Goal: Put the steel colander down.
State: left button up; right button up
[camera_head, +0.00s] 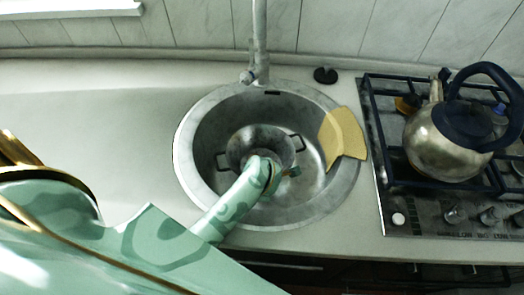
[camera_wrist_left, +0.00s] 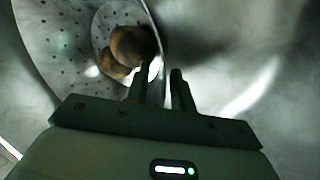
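The steel colander (camera_head: 262,142) sits inside the round sink (camera_head: 190,150), its two side handles showing. In the left wrist view the perforated colander (camera_wrist_left: 62,55) holds brown round items (camera_wrist_left: 130,47). My left gripper (camera_head: 266,178) reaches down into the sink at the colander's near side. In the left wrist view the two fingers of the left gripper (camera_wrist_left: 161,80) stand apart, with the colander's wall edge between them and a gap visible. Whether the colander's base touches the sink bottom is hidden. My right gripper is not in view.
A yellow piece (camera_head: 343,135) lies over the sink's right rim. The faucet (camera_head: 258,60) stands behind the sink, with a dark stopper (camera_head: 325,75) beside it. A steel kettle (camera_head: 445,140) is on the gas stove (camera_head: 420,215) at the right. The left counter is mostly clear.

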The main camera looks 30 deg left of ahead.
pick_arm(q)
jog(key=p+v, duration=0.5)
jog(key=v, duration=0.7)
jog(key=shift+p, duration=0.3)
jog(key=shift+w+r, duration=0.1)
